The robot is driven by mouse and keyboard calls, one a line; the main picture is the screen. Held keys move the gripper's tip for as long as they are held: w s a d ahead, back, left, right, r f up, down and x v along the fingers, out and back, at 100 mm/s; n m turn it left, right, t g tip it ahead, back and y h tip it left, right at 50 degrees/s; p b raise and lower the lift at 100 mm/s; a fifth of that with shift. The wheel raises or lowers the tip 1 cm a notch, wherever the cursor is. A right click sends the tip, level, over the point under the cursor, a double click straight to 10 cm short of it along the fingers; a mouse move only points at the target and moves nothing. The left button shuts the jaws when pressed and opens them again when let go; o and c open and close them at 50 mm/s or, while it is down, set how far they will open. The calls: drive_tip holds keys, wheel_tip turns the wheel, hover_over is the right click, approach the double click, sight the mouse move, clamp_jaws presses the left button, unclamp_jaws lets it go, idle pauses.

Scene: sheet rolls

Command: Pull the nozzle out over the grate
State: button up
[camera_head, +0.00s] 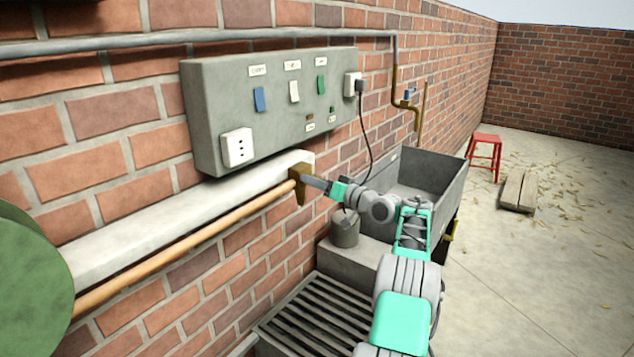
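A tan hose or rod (190,245) runs along the wall from a green round body (25,285) to a brown fitting (301,186). This fitting looks like the nozzle end, but I cannot tell the nozzle apart for sure. My gripper (316,184) reaches left to the brown fitting, its grey end at or against it. Its fingers are too small and overlapped to show whether they are shut on it. The dark slatted grate (318,318) lies below, to the right of the hose and partly behind my arm.
A grey control box (225,95) with switches and sockets hangs above a pale ledge (180,222). A grey trough (437,178) and a small grey cylinder (344,232) stand behind the grate. A red stool (486,152) and planks (519,190) are farther right. The right floor is mostly open.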

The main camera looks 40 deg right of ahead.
drive_tip(key=shift+s, duration=0.1)
drive_tip(key=s+d+b, duration=0.1)
drive_tip(key=s, duration=0.6)
drive_tip(key=shift+s+d, duration=0.25)
drive_tip(key=shift+s, duration=0.05)
